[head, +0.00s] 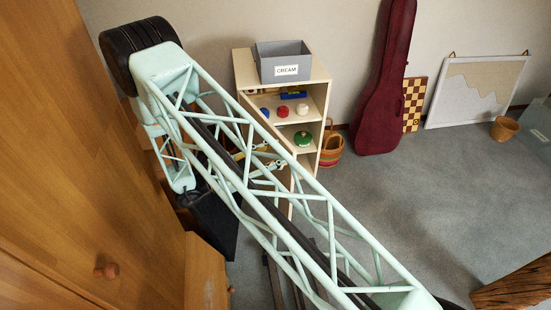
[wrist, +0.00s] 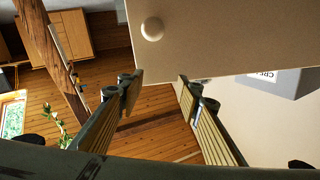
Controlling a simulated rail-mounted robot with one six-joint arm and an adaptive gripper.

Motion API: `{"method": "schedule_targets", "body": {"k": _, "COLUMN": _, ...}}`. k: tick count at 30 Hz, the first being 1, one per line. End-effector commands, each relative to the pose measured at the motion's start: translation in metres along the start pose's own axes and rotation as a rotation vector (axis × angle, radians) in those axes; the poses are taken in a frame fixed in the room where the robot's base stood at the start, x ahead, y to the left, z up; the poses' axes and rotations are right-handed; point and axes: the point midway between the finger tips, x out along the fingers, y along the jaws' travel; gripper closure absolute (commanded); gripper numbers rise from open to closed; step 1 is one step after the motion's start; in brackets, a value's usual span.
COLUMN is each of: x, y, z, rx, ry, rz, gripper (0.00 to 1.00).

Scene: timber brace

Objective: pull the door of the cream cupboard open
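The cream cupboard (head: 324,92) stands against the back wall in the head view, with its shelves and their contents partly visible. My arm crosses in front of its lower left part, so the door there is mostly hidden. In the wrist view a cream door panel (wrist: 225,35) fills the top, with a round pale knob (wrist: 152,29) near its left edge. My gripper (wrist: 160,90) is open, its ribbed fingers well apart beside the panel's lower edge in the picture. The knob lies above the fingertips, not between them. Whether a finger touches the panel cannot be told.
A grey bin (head: 284,60) labelled CREAM sits on the cupboard. A woven basket (head: 331,150) and a dark red instrument case (head: 384,85) stand to its right. A wooden cabinet (head: 75,150) fills the left.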

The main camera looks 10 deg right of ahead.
Motion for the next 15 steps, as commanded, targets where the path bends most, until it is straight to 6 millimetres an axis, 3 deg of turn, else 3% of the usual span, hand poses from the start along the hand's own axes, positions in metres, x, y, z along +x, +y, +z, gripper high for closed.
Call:
{"method": "schedule_targets", "body": {"k": 6, "x": 0.0, "y": -0.004, "z": -0.014, "rx": 0.001, "ry": 0.0, "rz": 0.0, "gripper": 0.68}}
{"method": "schedule_targets", "body": {"k": 15, "x": 0.0, "y": -0.005, "z": -0.018, "rx": 0.0, "ry": 0.0, "rz": 0.0, "gripper": 0.68}}
